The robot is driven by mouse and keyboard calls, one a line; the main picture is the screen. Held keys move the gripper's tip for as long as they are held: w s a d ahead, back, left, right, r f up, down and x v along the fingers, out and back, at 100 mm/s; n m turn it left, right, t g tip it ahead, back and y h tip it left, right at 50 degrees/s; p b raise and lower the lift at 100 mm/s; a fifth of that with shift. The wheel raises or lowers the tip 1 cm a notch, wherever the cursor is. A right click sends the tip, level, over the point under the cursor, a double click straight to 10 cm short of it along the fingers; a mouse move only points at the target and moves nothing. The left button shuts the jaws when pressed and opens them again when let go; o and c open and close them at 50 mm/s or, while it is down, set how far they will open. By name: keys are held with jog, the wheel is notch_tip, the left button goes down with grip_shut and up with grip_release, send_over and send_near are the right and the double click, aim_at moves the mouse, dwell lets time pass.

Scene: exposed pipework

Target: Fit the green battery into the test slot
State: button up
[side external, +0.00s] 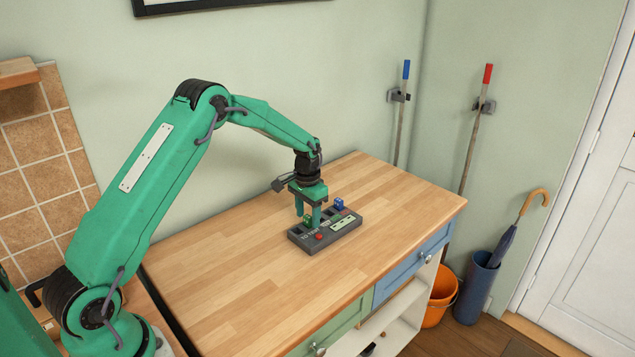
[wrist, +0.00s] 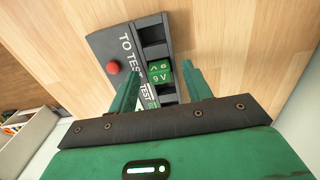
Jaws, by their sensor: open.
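The green battery (wrist: 161,72), marked 9V, sits in a row of dark compartments on the grey tester (wrist: 104,42). In the side view the green battery (side external: 308,221) shows at the tester's left part, partly hidden by my gripper. My gripper (side external: 308,218) points down over the tester (side external: 310,244). In the wrist view my open gripper (wrist: 160,70) has one finger on each side of the green battery, with gaps visible. Dark empty compartments lie beside the battery. Lettering on the tester reads "TO TEST" and "TEST". I cannot tell which compartment is the test slot.
A blue battery (side external: 339,203) stands at the tester's far side. The tester has a red button (side external: 319,237) and a pale panel (side external: 343,222). The wooden worktop (side external: 240,260) is otherwise clear. A wall stands behind it. A bucket (side external: 440,295) and umbrella stand (side external: 474,290) are on the floor.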

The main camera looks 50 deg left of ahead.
aim_at(310, 219)
jog(key=c, duration=1.1)
jog(key=shift+o, duration=0.2)
jog(key=shift+r, duration=0.2)
jog(key=shift+r, duration=0.6)
jog(key=r, duration=0.1)
jog(key=d+r, duration=0.1)
jog(key=r, duration=0.1)
jog(key=shift+s+r, duration=0.1)
jog(key=s+d+r, duration=0.3)
jog(key=d+r, duration=0.3)
jog(key=d, duration=0.4)
jog(key=shift+s+r, duration=0.15)
jog(key=shift+s, duration=0.05)
